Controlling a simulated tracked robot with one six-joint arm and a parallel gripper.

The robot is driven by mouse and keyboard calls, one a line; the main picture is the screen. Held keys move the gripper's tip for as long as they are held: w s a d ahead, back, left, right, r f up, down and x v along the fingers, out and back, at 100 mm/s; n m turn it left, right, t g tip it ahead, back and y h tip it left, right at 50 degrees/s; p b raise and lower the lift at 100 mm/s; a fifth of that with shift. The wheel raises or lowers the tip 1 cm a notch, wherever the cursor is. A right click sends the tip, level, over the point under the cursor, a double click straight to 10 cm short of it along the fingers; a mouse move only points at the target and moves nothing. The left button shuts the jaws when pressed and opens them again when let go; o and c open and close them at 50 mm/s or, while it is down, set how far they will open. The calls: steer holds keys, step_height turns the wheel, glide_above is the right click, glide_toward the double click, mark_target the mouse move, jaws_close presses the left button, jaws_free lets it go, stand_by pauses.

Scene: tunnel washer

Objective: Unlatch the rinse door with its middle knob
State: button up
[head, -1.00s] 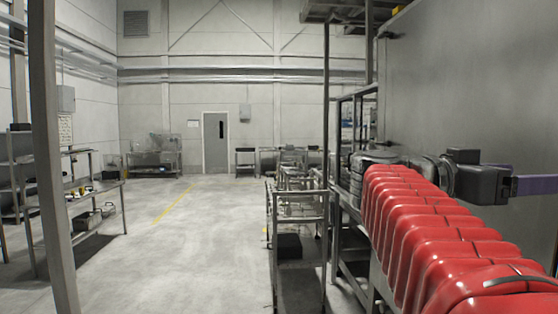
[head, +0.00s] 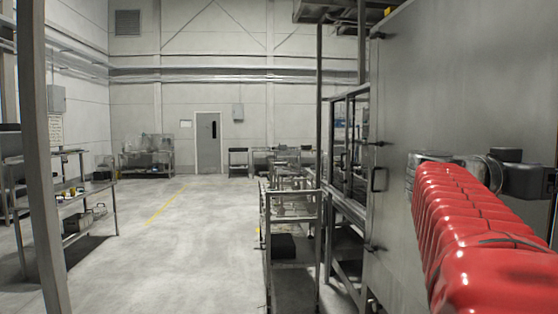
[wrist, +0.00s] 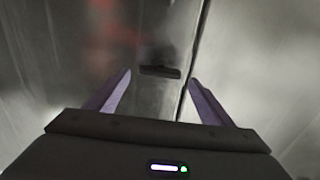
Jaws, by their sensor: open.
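The large grey steel door (head: 450,90) fills the right of the head view. Dark knobs sit along its left edge: an upper one (head: 377,36), a middle one (head: 376,143) and a lower one (head: 374,248). A dark upright handle (head: 378,180) is just below the middle knob. In the wrist view my gripper (wrist: 160,84) is open, its two purple fingers apart, facing a steel surface. A short dark fitting (wrist: 160,72) shows between and beyond the fingertips, beside a seam; I cannot tell which fitting it is. Nothing is between the fingers.
A metal frame (head: 320,120) stands left of the door. A wire-topped cart (head: 291,225) stands in front of it. A shelf rack (head: 70,190) and a post (head: 38,150) are at the left. The floor (head: 170,250) between them is clear.

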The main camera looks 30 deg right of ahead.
steer(key=shift+x, duration=1.65)
steer(key=c, duration=1)
steer(key=shift+c, duration=0.2)
steer(key=shift+n, duration=0.3)
steer(key=shift+w+d+f+n, duration=0.1)
steer(key=shift+f+n, duration=0.05)
steer(key=shift+n, duration=4.2)
steer(key=shift+w+f+n, duration=0.1)
steer(key=shift+f+n, duration=0.05)
steer(key=shift+n, duration=4.2)
